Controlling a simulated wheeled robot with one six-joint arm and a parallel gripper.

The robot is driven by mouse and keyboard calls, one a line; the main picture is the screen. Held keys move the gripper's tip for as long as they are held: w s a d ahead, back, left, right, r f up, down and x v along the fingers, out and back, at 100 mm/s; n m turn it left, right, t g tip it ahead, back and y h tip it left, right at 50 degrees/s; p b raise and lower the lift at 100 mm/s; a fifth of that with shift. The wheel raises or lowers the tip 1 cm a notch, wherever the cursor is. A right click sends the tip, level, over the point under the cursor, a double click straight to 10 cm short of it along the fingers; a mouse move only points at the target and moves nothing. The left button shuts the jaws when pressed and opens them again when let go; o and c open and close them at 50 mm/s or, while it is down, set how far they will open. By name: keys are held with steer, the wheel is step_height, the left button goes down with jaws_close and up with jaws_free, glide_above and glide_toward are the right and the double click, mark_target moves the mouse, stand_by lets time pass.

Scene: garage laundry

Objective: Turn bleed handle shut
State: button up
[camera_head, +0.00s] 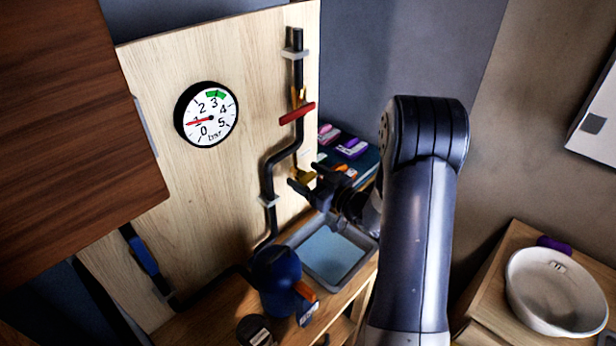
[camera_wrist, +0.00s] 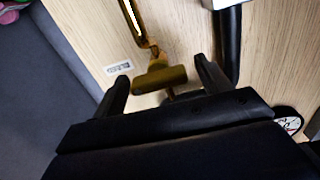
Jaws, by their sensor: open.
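The brass-yellow bleed handle (camera_head: 302,176) is on the lower part of the black pipework on the wooden board. In the wrist view it is a short T-shaped bar (camera_wrist: 160,79) on a stem. My gripper (camera_head: 306,180) is at the handle. In the wrist view the open fingers (camera_wrist: 163,86) stand one on each side of the bar, with gaps visible between them and it. The gripper body hides part of the pipe behind. The pressure gauge (camera_head: 207,114) has its red needle near 1.
A red lever (camera_head: 297,113) sits on the pipe above, and a blue lever (camera_head: 143,255) is at lower left. A grey tray (camera_head: 331,255), a dark blue rounded vessel (camera_head: 275,275) and a bench stand below. A brown cabinet (camera_head: 70,130) fills the upper left.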

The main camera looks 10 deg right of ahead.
steer(key=shift+s, duration=0.1)
steer(key=b+v, duration=0.2)
steer(key=v, duration=0.8)
steer(key=shift+s+d+b, duration=0.25)
steer(key=shift+s+b, duration=0.05)
steer(key=shift+b, duration=0.05)
steer(key=shift+w, duration=0.1)
steer(key=p+x, duration=0.2)
steer(key=x, duration=0.8)
steer(key=shift+a+r+p, duration=0.1)
steer(key=shift+a+p, duration=0.1)
steer(key=shift+p, duration=0.2)
steer(key=shift+w+a, duration=0.15)
steer(key=shift+w, duration=0.2)
steer(key=shift+n+p, duration=0.5)
steer(key=shift+n, duration=0.1)
steer(key=shift+s+f+b, duration=0.1)
steer(key=shift+f+b, duration=0.1)
steer(key=shift+b, duration=0.1)
